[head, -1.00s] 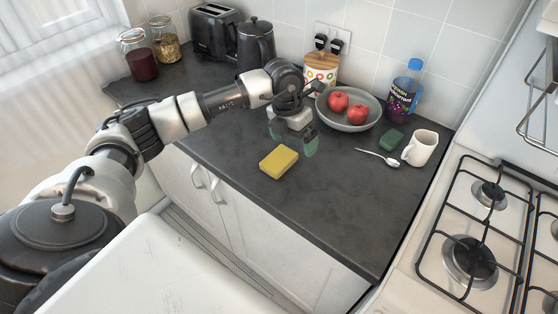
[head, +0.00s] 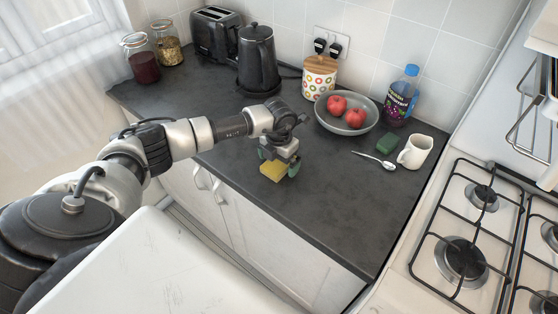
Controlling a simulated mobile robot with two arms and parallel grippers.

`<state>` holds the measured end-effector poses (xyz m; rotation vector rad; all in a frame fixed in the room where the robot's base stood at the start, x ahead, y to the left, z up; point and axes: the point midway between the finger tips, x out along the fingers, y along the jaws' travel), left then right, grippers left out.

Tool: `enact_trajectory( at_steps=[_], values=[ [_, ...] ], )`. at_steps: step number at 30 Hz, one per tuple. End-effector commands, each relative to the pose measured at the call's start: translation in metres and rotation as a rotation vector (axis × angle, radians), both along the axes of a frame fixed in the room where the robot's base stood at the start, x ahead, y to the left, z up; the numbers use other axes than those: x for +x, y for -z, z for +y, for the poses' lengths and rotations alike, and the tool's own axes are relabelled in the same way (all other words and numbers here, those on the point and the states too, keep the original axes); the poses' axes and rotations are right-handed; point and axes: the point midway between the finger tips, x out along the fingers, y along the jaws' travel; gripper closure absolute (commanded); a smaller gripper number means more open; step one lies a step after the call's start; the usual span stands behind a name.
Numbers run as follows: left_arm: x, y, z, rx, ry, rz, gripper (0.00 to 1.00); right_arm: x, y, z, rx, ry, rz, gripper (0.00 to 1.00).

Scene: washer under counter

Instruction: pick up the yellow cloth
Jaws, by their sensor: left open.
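The yellow cloth (head: 272,172) is a small folded yellow block. It lies on the dark counter (head: 300,210) near the front edge, in the head view. My left gripper (head: 278,168) is directly over it, pointing down, with its green-tipped fingers apart on either side of the cloth. The gripper hides the back part of the cloth. I cannot tell whether the fingers touch it. My right gripper is not in view.
A grey bowl (head: 349,127) with two red apples stands behind, to the right. The kettle (head: 258,60) is at the back. The front right counter is clear.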

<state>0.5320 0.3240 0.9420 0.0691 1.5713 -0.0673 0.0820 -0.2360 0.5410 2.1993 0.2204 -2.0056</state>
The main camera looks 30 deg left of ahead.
Motion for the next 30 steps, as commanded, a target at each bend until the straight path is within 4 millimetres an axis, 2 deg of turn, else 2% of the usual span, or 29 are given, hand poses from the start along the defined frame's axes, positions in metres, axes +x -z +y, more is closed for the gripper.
enact_trajectory(
  at_steps=[8,18,30],
  values=[
    [0.0003,0.0044,-0.0001,-0.001,0.001,-0.002,0.01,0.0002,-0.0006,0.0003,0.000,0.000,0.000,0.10],
    [0.0003,0.0040,-0.0001,-0.001,0.001,-0.002,0.53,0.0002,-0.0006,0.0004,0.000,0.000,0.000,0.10],
    [0.0007,-0.0032,0.0000,-0.001,0.001,-0.003,0.55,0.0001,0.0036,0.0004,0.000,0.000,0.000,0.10]
  ],
)
